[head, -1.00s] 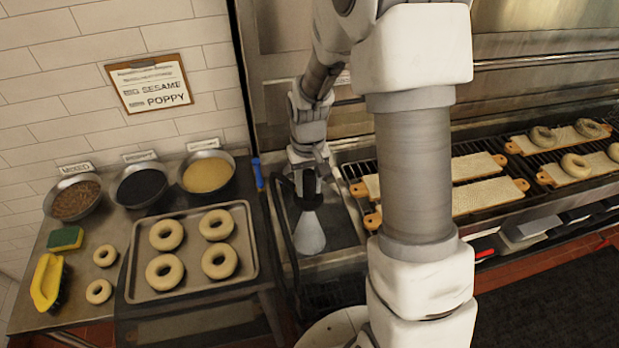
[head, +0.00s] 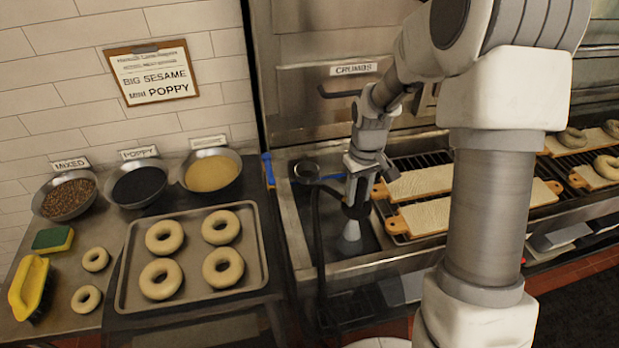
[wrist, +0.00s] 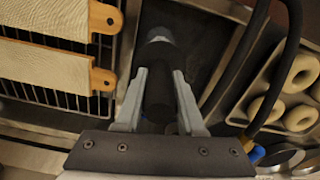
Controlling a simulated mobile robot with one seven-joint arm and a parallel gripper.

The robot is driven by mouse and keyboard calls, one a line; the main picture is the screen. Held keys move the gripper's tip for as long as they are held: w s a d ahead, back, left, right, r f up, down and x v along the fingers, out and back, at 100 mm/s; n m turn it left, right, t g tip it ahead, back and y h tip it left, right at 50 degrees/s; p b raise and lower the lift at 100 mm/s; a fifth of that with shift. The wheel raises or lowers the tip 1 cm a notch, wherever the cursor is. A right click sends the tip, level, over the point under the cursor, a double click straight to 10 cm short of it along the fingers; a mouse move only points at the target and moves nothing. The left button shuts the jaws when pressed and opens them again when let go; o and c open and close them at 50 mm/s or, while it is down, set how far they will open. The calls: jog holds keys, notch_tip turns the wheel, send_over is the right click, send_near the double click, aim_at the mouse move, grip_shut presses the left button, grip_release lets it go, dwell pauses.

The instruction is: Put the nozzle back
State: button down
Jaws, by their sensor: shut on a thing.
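The nozzle has a dark body and a pale flared end (head: 349,240). It hangs tip down over the metal basin beside the grill. My gripper (head: 355,208) is shut on its dark body; in the wrist view the two fingers (wrist: 160,100) stand on either side of the dark body (wrist: 160,92). A dark round ring-like fitting (head: 306,172), perhaps the holder, is at the back left of the basin, left of my gripper and apart from the nozzle. A black hose (head: 318,250) hangs near the fitting and also crosses the wrist view (wrist: 236,65).
Boards (head: 425,182) lie on the grill rack to the right. A tray (head: 128,300) with several bagels stands left, near bowls of toppings (head: 210,172). A blue-handled item (head: 268,170) stands at the basin's left edge. A drawer marked CRUMBS (head: 353,69) is behind.

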jog(key=w+a+r+n+p, duration=0.2)
jog(key=w+r+n, duration=0.5)
jog(key=r+n, duration=0.4)
jog(key=shift+w+n+p, duration=0.3)
jog(key=shift+n+p, duration=0.35)
jog(key=shift+n, duration=1.35)
jog(key=w+a+f+p, duration=0.3)
jog(key=w+a+f, duration=0.3)
jog(key=a+f, duration=0.3)
jog(key=shift+w+a+f+p, duration=0.2)
jog(key=shift+a+f+p, duration=0.1)
jog(key=shift+f, duration=0.55)
